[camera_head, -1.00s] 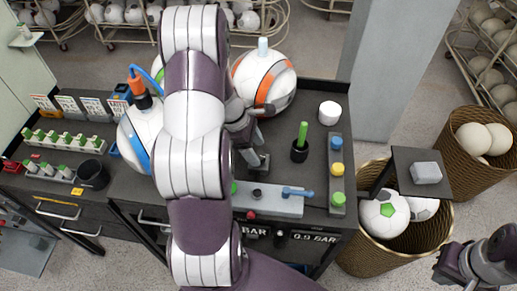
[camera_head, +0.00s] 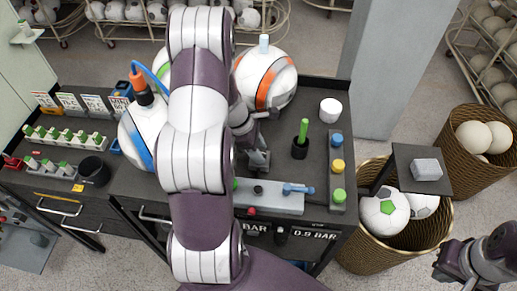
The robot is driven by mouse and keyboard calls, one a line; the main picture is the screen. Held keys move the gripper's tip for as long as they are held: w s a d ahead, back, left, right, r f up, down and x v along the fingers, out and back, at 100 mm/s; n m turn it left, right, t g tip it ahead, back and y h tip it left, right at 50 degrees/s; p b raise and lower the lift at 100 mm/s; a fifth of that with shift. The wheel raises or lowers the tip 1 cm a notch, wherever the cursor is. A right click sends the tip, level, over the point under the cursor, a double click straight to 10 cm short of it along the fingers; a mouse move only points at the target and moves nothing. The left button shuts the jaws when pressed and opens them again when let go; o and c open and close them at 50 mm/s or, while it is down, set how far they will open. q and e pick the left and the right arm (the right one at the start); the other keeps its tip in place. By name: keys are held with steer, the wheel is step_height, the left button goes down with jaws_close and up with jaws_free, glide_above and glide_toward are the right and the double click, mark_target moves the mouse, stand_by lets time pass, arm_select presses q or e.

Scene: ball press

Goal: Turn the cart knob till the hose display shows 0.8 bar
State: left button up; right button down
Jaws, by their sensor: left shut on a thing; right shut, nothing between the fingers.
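A display on the cart front reads 0.9 BAR (camera_head: 314,234). To its left a second display (camera_head: 256,227) shows only "BAR", its digits hidden behind my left arm. A black knob (camera_head: 280,237) sits between them, and a small dark knob (camera_head: 258,189) is on the grey block (camera_head: 272,203). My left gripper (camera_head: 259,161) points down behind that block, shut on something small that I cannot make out. My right gripper (camera_head: 450,268) is shut and empty at the lower right, away from the cart. I cannot tell which display belongs to the hose.
A blue lever (camera_head: 298,189) lies on the block. An orange-striped ball (camera_head: 266,78) and a blue-striped ball (camera_head: 140,128) with an orange-capped pump (camera_head: 138,80) and blue hose stand behind.

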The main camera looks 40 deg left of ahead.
arm_select(q)
steer(key=shift+n+t+y+b, duration=0.35)
steer(key=shift+n+b, duration=0.1)
steer(key=shift+n, duration=0.8)
steer(key=shift+n+t+y+b, duration=0.35)
steer(key=shift+n+b, duration=0.05)
steer(key=shift+n, duration=0.85)
steer(key=shift+r, duration=0.1)
steer(key=o, duration=1.1)
steer(key=shift+c, duration=0.2)
steer(key=shift+s, duration=0.1)
steer(key=p+v, duration=0.2)
steer(key=v, duration=1)
steer(key=shift+r, duration=0.35)
